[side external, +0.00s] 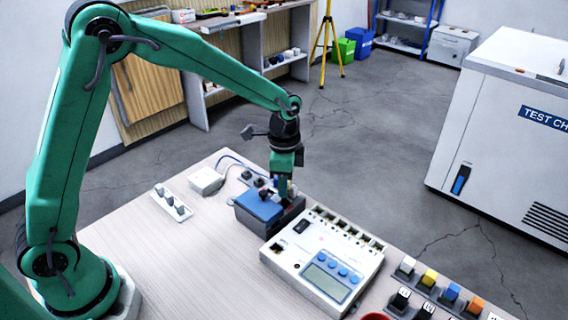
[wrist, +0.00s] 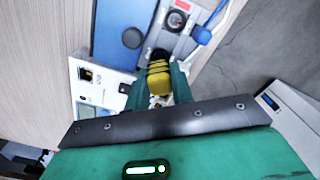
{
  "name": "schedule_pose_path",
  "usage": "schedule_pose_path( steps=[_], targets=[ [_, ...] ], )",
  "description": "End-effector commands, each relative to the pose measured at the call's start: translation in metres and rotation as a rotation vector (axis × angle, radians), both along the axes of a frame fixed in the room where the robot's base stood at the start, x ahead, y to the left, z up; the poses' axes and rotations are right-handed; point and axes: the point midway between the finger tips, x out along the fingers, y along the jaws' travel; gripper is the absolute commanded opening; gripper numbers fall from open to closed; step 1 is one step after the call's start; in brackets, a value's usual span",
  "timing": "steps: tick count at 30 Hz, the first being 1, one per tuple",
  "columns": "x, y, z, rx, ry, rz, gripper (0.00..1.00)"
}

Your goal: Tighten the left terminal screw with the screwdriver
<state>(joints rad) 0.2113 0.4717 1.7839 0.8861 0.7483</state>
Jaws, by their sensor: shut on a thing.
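My gripper (side external: 283,190) is pointed down over the back of the blue-topped box on the table. In the wrist view my gripper (wrist: 160,82) is shut on a yellow and black ribbed handle, which looks like the screwdriver (wrist: 159,68). The screwdriver's shaft and tip cannot be made out in either view. The blue-topped box (side external: 258,206) also shows in the wrist view (wrist: 122,35). Beside it is a grey strip with a round black-ringed fitting (wrist: 175,21) and a blue knob (wrist: 201,35). I cannot tell which part is the left terminal screw, or whether the tip touches it.
A white instrument (side external: 285,262) with a screen and blue buttons stands right beside the box. Coloured blocks (side external: 451,292) stand at the table's front right. A white strip with grey pieces (side external: 172,205) and a small white box (side external: 206,181) lie left. Bare table lies at front left.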

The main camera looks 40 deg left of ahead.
Motion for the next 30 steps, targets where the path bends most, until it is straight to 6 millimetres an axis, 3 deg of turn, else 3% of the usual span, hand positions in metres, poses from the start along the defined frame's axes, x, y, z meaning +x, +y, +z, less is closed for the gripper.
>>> schedule_pose_path(
  steps=[21, 30],
  targets=[
    [0.0001, -0.0005, -0.0002, 0.001, -0.001, -0.565, 0.03],
    [0.0, -0.0006, -0.0003, 0.0, -0.001, -0.702, 0.03]
  ],
)
